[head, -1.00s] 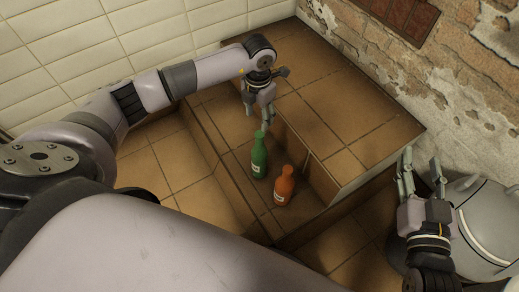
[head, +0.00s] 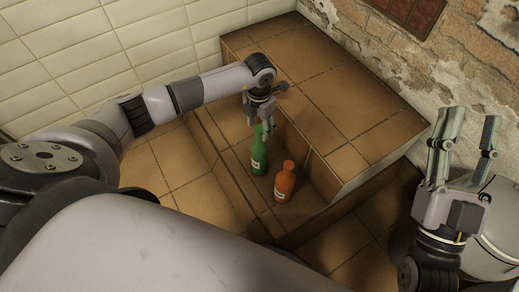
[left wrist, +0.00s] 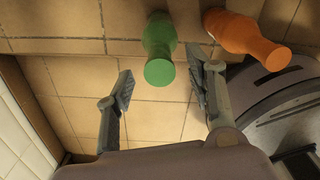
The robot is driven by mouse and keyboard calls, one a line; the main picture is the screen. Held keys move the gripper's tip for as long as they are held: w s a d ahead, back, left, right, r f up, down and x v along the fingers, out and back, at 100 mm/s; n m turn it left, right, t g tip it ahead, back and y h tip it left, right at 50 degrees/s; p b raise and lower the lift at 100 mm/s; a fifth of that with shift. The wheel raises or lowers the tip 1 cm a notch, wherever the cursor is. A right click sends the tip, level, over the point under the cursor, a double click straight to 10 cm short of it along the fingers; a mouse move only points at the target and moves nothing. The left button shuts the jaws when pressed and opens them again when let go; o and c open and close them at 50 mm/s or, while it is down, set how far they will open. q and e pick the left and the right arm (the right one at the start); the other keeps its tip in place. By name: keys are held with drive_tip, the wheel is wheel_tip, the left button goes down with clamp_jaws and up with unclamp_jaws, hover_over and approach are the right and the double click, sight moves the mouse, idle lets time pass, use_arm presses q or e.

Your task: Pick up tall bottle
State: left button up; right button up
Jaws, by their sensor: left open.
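In the left wrist view the open fingers (left wrist: 160,92) are on either side of the green bottle (left wrist: 159,42), with gaps between. The orange bottle (left wrist: 245,35) lies to the right, beyond the right finger. My right gripper (head: 463,135) is open and empty at the right.
A higher tiled block (head: 340,100) rises behind the bottles, with a compartment wall (head: 318,165) right of the orange one. A brick wall stands at the right and a white tiled wall (head: 60,70) at the left. The block's top is clear.

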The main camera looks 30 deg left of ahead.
use_arm(q)
drive_tip(key=shift+f+b, duration=0.3)
drive_tip(key=shift+f, duration=0.8)
use_arm(e)
drive_tip(key=s+r+t, duration=0.1)
drive_tip(key=s+r+t+y, duration=0.1)
drive_tip(key=shift+s+d+r, duration=0.2)
drive_tip(key=shift+s+r, duration=0.05)
drive_tip(key=shift+s, duration=0.1)
use_arm(q)
clamp_jaws()
